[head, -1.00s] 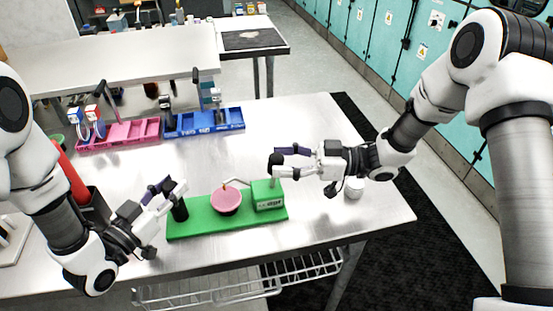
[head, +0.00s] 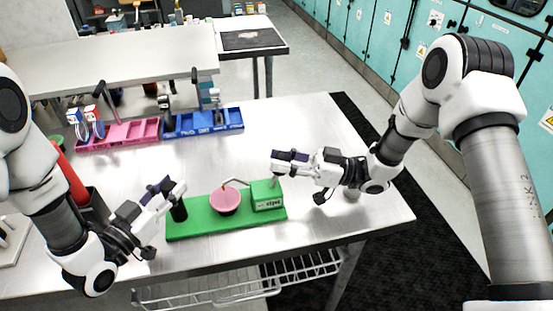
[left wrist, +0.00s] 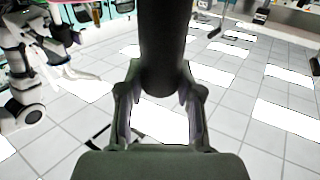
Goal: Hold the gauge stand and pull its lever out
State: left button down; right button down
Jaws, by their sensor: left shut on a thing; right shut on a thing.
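The gauge stand (head: 205,228) is a green base on the metal table, with a pink round dish (head: 224,201), a green box (head: 265,196) with a small readout, and a black upright grip at its left end (head: 179,211). My left gripper (head: 177,191) is shut on that grip; the dark cylinder between its fingers also fills the middle of the left wrist view (left wrist: 163,50). My right gripper (head: 275,163) is shut on the lever at the box's top right. Its fingers hide the lever's knob; only a short thin stem (head: 274,181) shows below them.
A pink tray (head: 118,136) and a blue tray (head: 204,123) with parts lie behind the stand. A red cylinder (head: 68,175) and a dark bin (head: 95,207) stand at the left. The table's middle is clear.

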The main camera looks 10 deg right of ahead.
jog(key=shift+d+f, duration=0.1)
jog(key=c, duration=0.8)
grip_release()
jog(key=v, duration=0.5)
jog(key=r+v, duration=0.1)
jog(key=v, duration=0.3)
jog(key=r+v, duration=0.1)
jog(key=v, duration=0.4)
jog(key=shift+s+d+r, duration=0.15)
jog(key=shift+s+d, duration=0.05)
jog(key=shift+d, duration=0.4)
